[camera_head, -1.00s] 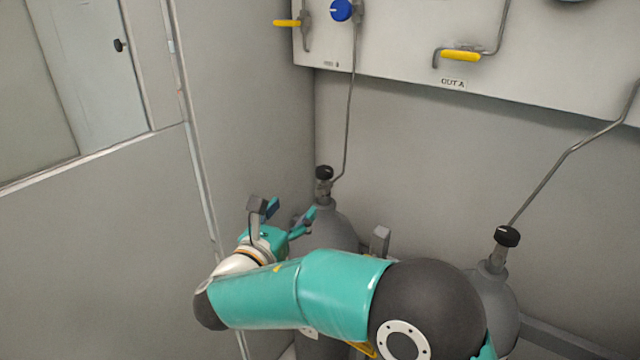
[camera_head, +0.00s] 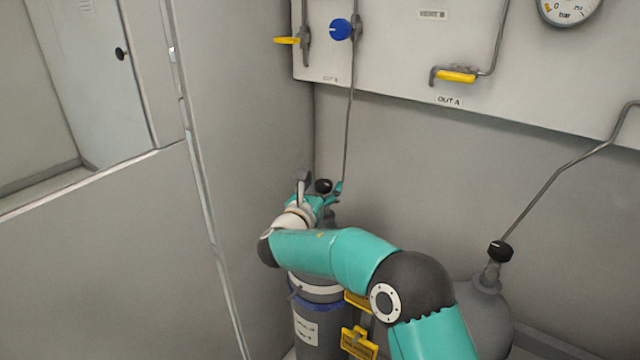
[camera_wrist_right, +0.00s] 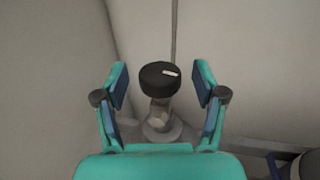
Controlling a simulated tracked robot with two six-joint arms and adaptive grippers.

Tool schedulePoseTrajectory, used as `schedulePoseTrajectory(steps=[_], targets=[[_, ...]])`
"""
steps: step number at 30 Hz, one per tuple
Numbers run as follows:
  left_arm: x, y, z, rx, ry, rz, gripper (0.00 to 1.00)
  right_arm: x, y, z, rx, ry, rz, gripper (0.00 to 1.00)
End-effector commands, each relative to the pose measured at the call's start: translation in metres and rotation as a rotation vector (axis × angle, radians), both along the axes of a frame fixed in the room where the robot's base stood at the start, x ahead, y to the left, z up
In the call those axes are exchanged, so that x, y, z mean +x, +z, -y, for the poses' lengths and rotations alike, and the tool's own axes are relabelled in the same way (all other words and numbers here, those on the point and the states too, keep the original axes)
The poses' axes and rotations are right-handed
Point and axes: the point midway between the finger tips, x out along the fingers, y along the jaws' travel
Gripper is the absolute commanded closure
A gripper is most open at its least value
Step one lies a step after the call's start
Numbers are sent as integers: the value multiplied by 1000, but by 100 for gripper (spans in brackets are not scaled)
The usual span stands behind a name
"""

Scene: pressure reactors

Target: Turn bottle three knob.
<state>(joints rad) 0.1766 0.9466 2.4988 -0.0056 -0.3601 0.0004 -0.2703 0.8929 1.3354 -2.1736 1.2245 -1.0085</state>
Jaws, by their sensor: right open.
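A grey gas bottle (camera_head: 318,318) with a blue band and a label stands in the corner. Its black knob (camera_head: 323,186) sits on top and also shows in the right wrist view (camera_wrist_right: 159,78), with a white mark on its face. My right gripper (camera_head: 321,192) is at this knob. In the right wrist view the gripper (camera_wrist_right: 161,85) is open, with one finger on each side of the knob and a gap on both sides. A second bottle (camera_head: 478,310) with a black knob (camera_head: 500,251) stands to the right. My left gripper is not in view.
A wall panel (camera_head: 400,60) above carries yellow-handled valves (camera_head: 455,76), a blue knob (camera_head: 341,29) and a gauge (camera_head: 568,10). Thin pipes (camera_head: 349,130) run down to the bottles. A grey side wall (camera_head: 250,130) is close on the left. Yellow brackets (camera_head: 358,342) sit beside the bottle.

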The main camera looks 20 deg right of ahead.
Motion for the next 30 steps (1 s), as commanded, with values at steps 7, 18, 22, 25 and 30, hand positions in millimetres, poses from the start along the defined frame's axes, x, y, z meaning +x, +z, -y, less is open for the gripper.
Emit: schedulePoseTrajectory(steps=[7,18,22,25,30], targets=[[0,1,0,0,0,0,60,3,0,2,0,1,0,30],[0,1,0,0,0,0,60,2,0,1,0,1,0,76],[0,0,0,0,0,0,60,2,0,1,0,1,0,90],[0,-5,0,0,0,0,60,2,-2,2,1,13,1,90],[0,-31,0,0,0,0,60,2,-6,4,1,98,5,90]])
